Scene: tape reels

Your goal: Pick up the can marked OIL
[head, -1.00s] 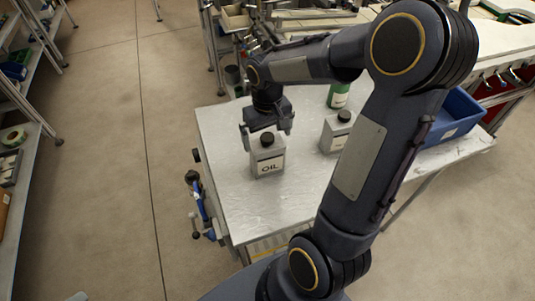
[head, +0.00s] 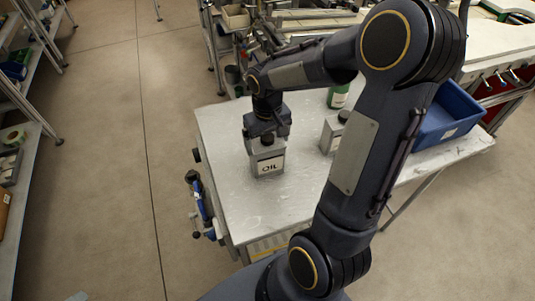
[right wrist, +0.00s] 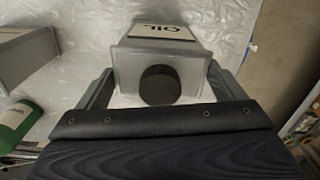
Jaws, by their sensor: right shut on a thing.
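The can marked OIL (head: 268,165) is a grey, square-sided can with a white label, upright on the metal table (head: 222,195). My right gripper (head: 266,145) is above it with its fingers down on either side of its upper part, shut on it. In the right wrist view the can (right wrist: 160,52) with its black cap (right wrist: 160,85) sits between the two fingers (right wrist: 158,88). The can appears to rest on the table still. My left gripper does not show.
A second grey can (head: 330,135) stands to the right, partly behind my arm. A green container (head: 338,97) is behind it. A blue bin (head: 448,115) sits at the table's right. The table's front left is clear.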

